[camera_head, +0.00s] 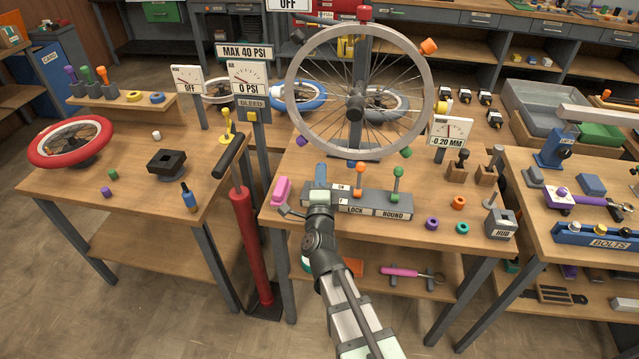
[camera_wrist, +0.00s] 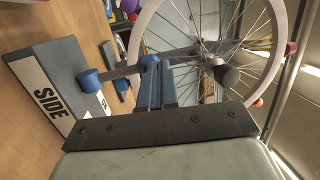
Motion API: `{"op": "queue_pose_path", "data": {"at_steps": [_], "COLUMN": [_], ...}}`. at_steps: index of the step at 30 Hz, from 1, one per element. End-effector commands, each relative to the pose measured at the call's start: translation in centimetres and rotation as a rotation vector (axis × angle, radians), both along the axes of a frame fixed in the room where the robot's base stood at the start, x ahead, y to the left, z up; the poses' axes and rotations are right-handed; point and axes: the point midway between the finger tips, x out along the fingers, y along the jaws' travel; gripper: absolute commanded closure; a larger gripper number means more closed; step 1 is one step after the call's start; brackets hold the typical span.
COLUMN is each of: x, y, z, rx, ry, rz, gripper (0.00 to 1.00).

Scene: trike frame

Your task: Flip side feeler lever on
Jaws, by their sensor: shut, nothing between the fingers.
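The grey lever block (camera_head: 375,201) stands at the front of the middle bench, with plates reading LOCK and ROUND. In the wrist view the SIDE plate (camera_wrist: 46,94) shows at the left. The side feeler lever (camera_wrist: 120,72) has a blue pivot, a grey stalk and a blue knob (camera_wrist: 148,62). My gripper (camera_wrist: 157,75) is shut and empty, its fingertips close to the knob; I cannot tell whether they touch. In the head view my gripper (camera_head: 320,190) is over the block's left end and hides the SIDE plate and much of the lever.
The orange lever (camera_head: 360,180) and the green lever (camera_head: 397,181) stand to the right on the same block. A pink block (camera_head: 281,190) lies to the left. The spoked wheel (camera_head: 420,112) rises behind. A gauge (camera_head: 450,131) reads -0.20 MM.

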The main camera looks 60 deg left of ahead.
Motion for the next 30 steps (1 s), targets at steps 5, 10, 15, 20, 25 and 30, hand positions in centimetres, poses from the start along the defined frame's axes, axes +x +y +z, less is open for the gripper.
{"op": "queue_pose_path", "data": {"at_steps": [5,10,15,20,25,30], "x": [1.1,1.9,2.5,2.9,3.1,3.1], "y": [1.2,2.0,2.5,2.9,3.1,3.1], "z": [0.6,0.8,0.8,0.8,0.8,0.8], "rx": [0.000,0.001,0.001,0.001,0.001,0.000], "ry": [0.000,0.001,0.001,0.001,0.001,0.001], "rz": [0.000,0.000,0.000,0.000,0.000,0.001], "gripper": [1.00,1.00,1.00,1.00,1.00,1.00]}}
